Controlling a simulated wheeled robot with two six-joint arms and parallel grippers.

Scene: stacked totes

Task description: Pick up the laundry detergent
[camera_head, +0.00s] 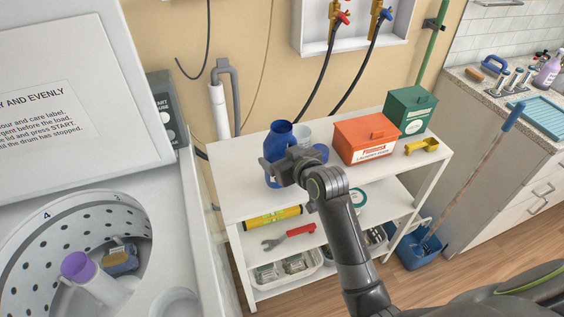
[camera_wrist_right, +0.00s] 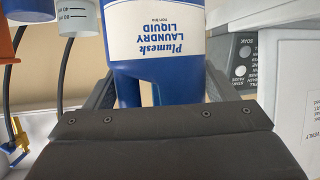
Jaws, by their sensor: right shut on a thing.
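The laundry detergent is a blue bottle (camera_head: 279,137) at the left part of the white shelf's top. My left gripper is not in view.
A clear measuring cup (camera_head: 303,132) and a blue container (camera_head: 320,153) stand close to the bottle. An orange box (camera_head: 365,140), a green box (camera_head: 409,110) and a yellow scoop (camera_head: 422,146) are to the right on the shelf unit (camera_head: 238,205). An open washer (camera_head: 172,225) stands left.

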